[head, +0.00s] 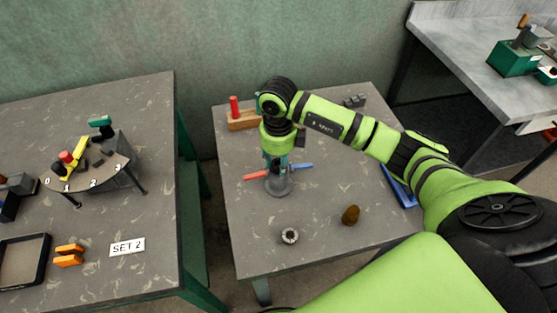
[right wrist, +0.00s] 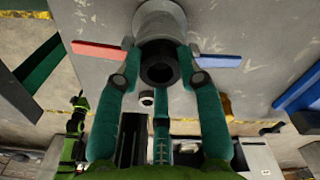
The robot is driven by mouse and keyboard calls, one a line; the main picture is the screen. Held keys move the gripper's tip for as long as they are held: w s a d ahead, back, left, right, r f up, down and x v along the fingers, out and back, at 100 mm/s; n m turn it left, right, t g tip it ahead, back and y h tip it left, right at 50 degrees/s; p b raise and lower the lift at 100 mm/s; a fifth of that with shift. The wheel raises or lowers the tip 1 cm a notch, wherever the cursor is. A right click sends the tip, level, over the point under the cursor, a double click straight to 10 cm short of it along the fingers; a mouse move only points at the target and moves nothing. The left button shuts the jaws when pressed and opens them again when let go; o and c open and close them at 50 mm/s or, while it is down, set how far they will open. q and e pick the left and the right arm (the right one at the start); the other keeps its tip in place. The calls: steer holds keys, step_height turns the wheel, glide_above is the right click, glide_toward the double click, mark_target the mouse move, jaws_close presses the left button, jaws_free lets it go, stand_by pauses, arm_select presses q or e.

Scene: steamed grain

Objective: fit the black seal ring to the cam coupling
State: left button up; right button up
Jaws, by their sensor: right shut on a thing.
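The cam coupling (head: 279,187) is a grey upright body on the right-hand table, with a red lever to its left and a blue lever to its right. It also shows in the right wrist view (right wrist: 187,18). My right gripper (head: 276,164) points down at the coupling's top. Its teal fingers are shut on the black seal ring (right wrist: 160,76), a dark, thick ring in line with the coupling. I cannot tell whether the ring touches the coupling. The ring is mostly hidden in the head view. My left gripper is not seen in the head view.
A small metal ring-shaped part (head: 290,236) and a brown lump (head: 351,214) lie in front. A wooden block with a red peg (head: 234,107) and dark blocks (head: 354,101) stand behind. A blue tray (head: 400,187) lies right. The left table bears a numbered dial stand (head: 110,172).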

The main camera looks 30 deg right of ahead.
mark_target(279, 164)
steer(key=shift+f, duration=0.25)
steer(key=shift+r, duration=0.4)
stand_by(0.3)
steer(key=o, duration=1)
step_height(279, 164, up, 12)
stand_by(0.4)
